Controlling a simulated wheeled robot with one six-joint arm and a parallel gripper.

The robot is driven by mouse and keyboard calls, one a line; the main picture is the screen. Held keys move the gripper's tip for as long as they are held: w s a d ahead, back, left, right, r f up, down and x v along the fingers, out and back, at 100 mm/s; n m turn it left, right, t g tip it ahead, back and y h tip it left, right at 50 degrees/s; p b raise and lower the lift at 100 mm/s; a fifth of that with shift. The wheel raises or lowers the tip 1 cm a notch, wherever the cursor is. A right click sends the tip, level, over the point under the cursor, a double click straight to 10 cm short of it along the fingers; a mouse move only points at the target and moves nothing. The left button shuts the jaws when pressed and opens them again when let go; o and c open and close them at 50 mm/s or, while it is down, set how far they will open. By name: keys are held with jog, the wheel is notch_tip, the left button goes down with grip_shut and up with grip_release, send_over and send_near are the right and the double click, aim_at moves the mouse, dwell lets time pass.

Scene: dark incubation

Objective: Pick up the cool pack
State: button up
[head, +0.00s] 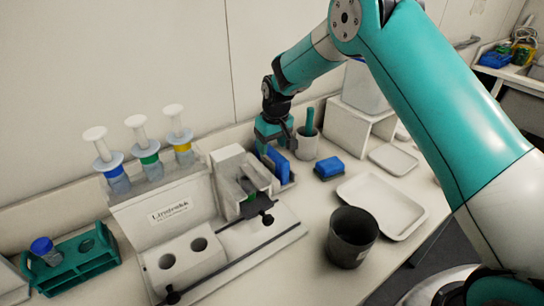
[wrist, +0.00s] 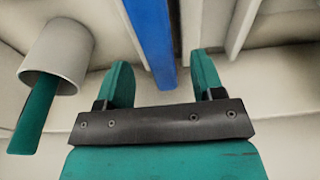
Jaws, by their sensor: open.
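The cool pack looks to be the blue slab (head: 279,164) standing upright on edge in a pale holder, just below my gripper (head: 274,138) in the head view. In the wrist view the blue slab (wrist: 152,38) runs down from the top edge toward the gap between the fingers of my gripper (wrist: 161,68). The fingers are apart, with nothing held between them. The slab's lower end appears near the gap; I cannot tell whether it is between the fingertips in depth.
A white cup with a teal-handled tool (head: 308,140) stands close beside the gripper. A white tray (head: 408,222) and a dark pot (head: 350,240) are in front. The syringe stand (head: 150,210) is left.

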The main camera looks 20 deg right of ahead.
jog(key=shift+w+f, duration=0.1)
jog(key=shift+f, duration=0.6)
grip_shut()
jog(key=shift+r, duration=0.15)
